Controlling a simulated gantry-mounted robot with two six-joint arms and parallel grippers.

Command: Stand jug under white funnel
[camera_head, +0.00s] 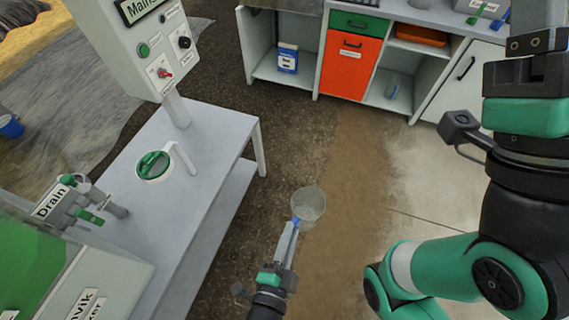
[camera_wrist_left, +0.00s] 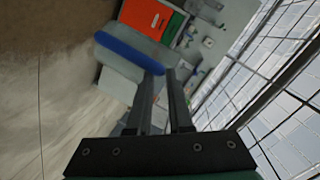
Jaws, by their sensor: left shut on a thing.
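The jug (camera_head: 309,204) is a clear, greyish vessel with a blue handle. My left gripper (camera_head: 293,232) is shut on the handle and holds the jug out over the floor, right of the grey bench. In the left wrist view the blue handle (camera_wrist_left: 128,52) crosses at the fingertips of the left gripper (camera_wrist_left: 159,76); the jug's body is hard to make out there. My right gripper (camera_head: 540,38) is partly seen at the upper right, cut by the frame edge, and its jaws cannot be judged. I cannot make out a white funnel in either view.
A cabinet with an orange door (camera_head: 350,68) stands at the back. The floor between bench and cabinet is clear.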

